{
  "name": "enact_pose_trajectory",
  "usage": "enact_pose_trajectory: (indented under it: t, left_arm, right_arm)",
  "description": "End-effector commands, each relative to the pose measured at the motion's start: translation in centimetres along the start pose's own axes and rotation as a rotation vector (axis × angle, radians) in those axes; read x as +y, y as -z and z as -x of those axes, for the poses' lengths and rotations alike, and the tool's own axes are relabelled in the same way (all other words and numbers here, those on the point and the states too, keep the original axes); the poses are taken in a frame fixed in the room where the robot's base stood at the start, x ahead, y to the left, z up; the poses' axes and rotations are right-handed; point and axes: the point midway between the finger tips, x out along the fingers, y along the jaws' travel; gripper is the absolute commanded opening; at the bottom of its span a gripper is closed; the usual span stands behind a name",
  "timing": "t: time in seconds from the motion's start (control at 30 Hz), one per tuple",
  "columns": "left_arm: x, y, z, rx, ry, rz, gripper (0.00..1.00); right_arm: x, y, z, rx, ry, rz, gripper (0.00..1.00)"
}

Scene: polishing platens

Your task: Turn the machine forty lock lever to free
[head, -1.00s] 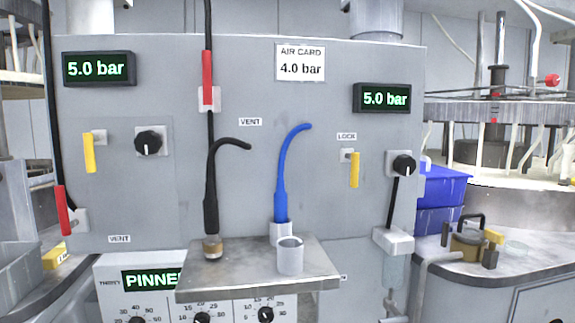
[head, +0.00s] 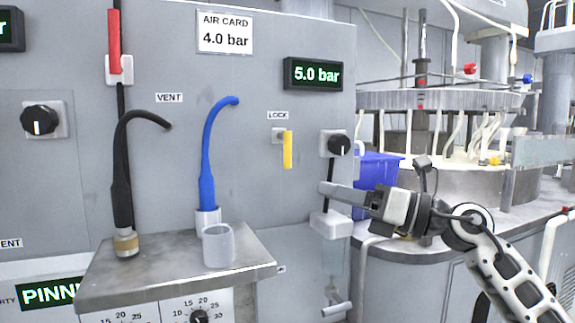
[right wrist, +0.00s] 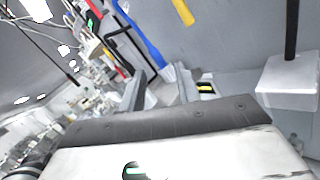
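The yellow lock lever (head: 287,149) hangs straight down from its small grey mount, under the LOCK label (head: 278,115) on the grey panel. It also shows at the top of the right wrist view (right wrist: 183,11). My right gripper (head: 326,189) is to the right of the lever and lower, pointing left, apart from it. In the right wrist view its two fingers (right wrist: 161,88) stand apart with nothing between them. My left gripper is in neither view. No machine number shows.
A black knob (head: 338,145) with a rod below it is right beside my right gripper. A metal shelf (head: 150,283) juts out left with a grey cup (head: 219,246), a blue hose (head: 208,160) and a black hose (head: 122,180). A blue bin (head: 375,180) stands behind my gripper.

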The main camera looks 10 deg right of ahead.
Motion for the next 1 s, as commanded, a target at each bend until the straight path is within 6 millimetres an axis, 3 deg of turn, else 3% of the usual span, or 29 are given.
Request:
enact_pose_trajectory:
  t: [0.03,0.2,0.37,0.57,1.0]
  left_arm:
    - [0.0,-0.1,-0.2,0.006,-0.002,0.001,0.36]
    - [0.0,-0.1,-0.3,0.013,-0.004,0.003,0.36]
    - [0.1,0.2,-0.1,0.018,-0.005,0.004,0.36]
    - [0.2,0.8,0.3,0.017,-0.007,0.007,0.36]
    - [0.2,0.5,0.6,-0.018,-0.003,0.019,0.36]
  right_arm:
    - [-0.3,-2.0,0.6,0.033,0.043,0.121,0.33]
    - [-1.0,-6.0,2.4,0.113,0.162,0.346,0.33]
    - [-1.4,-7.2,2.6,0.136,0.201,0.402,0.33]
    - [-1.8,-7.1,-0.4,0.134,0.197,0.400,0.33]
    - [-3.9,-6.2,-9.5,0.134,0.197,0.397,0.33]
